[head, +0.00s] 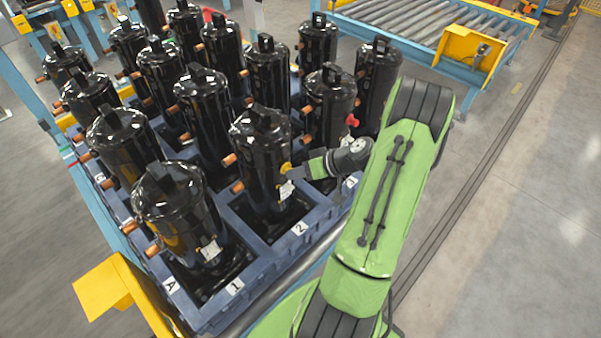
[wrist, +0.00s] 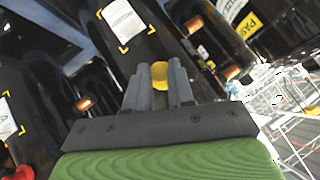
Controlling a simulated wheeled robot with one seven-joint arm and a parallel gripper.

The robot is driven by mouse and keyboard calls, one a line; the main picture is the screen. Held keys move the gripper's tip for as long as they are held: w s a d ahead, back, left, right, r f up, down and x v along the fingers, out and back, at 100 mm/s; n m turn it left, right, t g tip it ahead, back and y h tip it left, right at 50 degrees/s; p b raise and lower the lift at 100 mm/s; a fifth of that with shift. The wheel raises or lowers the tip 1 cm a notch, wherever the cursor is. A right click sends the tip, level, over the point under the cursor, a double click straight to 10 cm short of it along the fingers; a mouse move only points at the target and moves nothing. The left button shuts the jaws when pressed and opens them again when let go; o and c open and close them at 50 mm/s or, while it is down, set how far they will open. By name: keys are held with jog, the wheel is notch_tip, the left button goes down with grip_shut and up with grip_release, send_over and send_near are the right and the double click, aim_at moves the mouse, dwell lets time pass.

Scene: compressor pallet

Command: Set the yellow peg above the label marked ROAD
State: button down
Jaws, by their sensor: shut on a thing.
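The yellow peg (head: 286,168) is at the side of a black compressor (head: 262,150) in the slot near tag 2, just above a white label (head: 287,190). My gripper (head: 292,169) is shut on the peg, whose round yellow end (wrist: 159,74) shows between the fingers in the wrist view. I cannot tell whether the peg is seated in the compressor. No label readably says ROAD. In the wrist view, one label (wrist: 250,22) starts with PAS, and another (wrist: 125,20) is too blurred to read.
Several black compressors with copper stubs stand close together in the blue pallet (head: 215,318). A red peg (head: 352,120) sticks out of a compressor behind my gripper. A roller conveyor (head: 430,25) is at the back right. The floor at right is clear.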

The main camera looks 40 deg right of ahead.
jog(key=shift+w, duration=0.15)
jog(key=c, duration=0.9)
grip_release()
jog(key=v, duration=1.5)
jog(key=shift+s+d+r, duration=0.15)
jog(key=shift+s+r, duration=0.05)
jog(key=shift+s, duration=0.15)
